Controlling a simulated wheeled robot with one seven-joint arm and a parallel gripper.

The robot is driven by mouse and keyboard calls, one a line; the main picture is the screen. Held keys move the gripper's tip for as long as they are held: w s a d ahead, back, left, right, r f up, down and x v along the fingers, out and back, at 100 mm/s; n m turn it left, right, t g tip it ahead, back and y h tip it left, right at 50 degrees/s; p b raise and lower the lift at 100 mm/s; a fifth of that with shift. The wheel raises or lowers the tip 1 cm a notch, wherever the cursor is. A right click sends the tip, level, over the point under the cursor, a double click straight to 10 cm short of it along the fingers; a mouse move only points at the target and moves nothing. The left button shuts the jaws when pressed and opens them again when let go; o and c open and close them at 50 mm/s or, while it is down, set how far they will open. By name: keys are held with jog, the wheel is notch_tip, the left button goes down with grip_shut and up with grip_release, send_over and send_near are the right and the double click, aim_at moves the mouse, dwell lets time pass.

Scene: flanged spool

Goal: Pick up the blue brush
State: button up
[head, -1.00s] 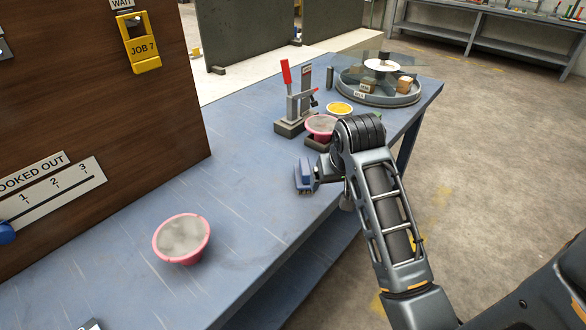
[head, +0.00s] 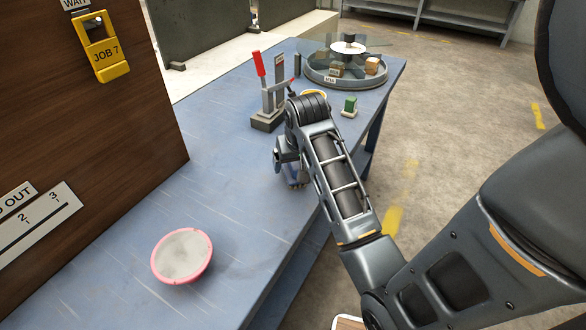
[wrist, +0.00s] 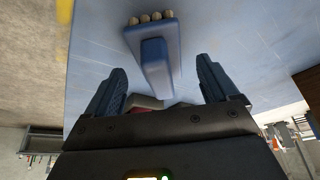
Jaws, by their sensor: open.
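The blue brush (wrist: 155,60) lies on the blue bench in the wrist view, its row of tan bristle tufts at the top and its body pointing down between my fingers. In the head view the brush (head: 294,178) is mostly hidden under my wrist, near the bench's right edge. My gripper (wrist: 160,68) is open, with one finger on each side of the brush and visible gaps between. It is not shut on anything. In the head view my gripper (head: 281,158) is partly hidden by my own arm.
A pink-rimmed bowl with grey contents (head: 182,256) stands at the front of the bench (head: 225,180). A red-handled clamp (head: 268,95), a green block on a pale base (head: 349,106) and a round turntable (head: 347,72) stand farther back. A brown panel (head: 110,140) is left.

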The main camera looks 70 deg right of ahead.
jog(key=shift+x, duration=1.5)
jog(key=c, duration=1.3)
jog(key=shift+r, duration=0.45)
jog(key=r, duration=0.2)
jog(key=s+r, duration=0.1)
jog(key=shift+d+r+b, duration=0.3)
jog(key=shift+r, duration=0.1)
jog(key=s+d+r, duration=0.4)
jog(key=s+r, duration=0.2)
jog(key=s, duration=0.3)
jog(key=shift+s+d+r+b, duration=0.2)
jog(key=shift+s+d+b, duration=0.05)
jog(key=shift+d+b, duration=0.2)
